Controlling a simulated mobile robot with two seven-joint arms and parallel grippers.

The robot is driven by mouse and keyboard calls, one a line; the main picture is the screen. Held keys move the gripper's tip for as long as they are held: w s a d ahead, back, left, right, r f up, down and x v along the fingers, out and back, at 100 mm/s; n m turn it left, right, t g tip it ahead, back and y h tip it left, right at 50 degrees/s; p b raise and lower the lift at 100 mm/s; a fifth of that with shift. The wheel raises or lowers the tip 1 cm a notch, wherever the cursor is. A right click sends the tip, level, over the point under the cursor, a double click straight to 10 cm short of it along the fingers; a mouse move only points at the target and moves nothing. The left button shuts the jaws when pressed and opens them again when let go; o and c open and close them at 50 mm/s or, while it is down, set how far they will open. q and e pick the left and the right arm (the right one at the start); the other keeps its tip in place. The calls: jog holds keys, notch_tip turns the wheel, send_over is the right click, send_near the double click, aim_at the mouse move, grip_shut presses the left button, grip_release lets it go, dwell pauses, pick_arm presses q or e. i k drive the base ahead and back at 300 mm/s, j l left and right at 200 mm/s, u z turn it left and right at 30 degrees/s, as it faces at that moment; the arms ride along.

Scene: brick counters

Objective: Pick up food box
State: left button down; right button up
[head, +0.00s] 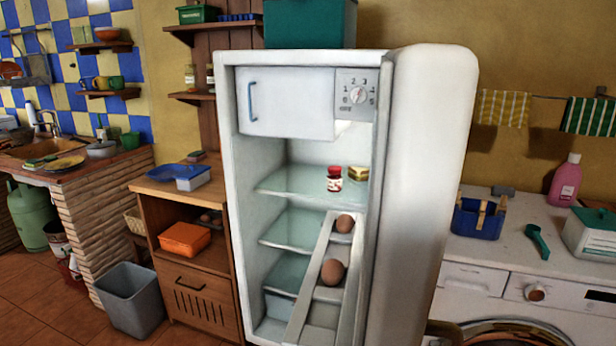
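No gripper shows in the head view. Several box-like things are in view, and I cannot tell which one is the food box. An orange box (185,239) sits in the open shelf of the wooden cabinet (222,203) left of the fridge. On the cabinet top is a blue tray (170,171) with a small pale-blue box (193,181) at its right end. Inside the open fridge (231,190), a red-lidded jar (334,179) and a small yellowish container (358,173) stand on the top glass shelf.
Two brown eggs (332,272) sit in the fridge's narrow racks. A grey bin (132,303) stands on the tiled floor left of the cabinet. A washing machine (470,277) is at right, with a blue caddy (479,220) and a pink bottle (565,182) on the counter above.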

aim_at(191, 186)
jog(key=l+u, duration=0.1)
jog(key=l, duration=0.25)
jog(key=k+l, duration=0.15)
jog(key=l, duration=0.2)
jog(key=l+u, duration=0.15)
jog(key=l, duration=0.25)
jog(key=i+l+u, duration=0.1)
jog(key=l, duration=0.25)
jog(key=k+j, duration=0.2)
jog(key=j, duration=0.15)
jog(key=k+j, duration=0.25)
jog(key=j, duration=0.85)
jog(key=i+j, duration=0.15)
jog(key=j, duration=0.25)
jog(key=i+j, duration=0.15)
jog(key=j, duration=0.2)
jog(key=i+j, duration=0.4)
jog(key=i, duration=0.05)
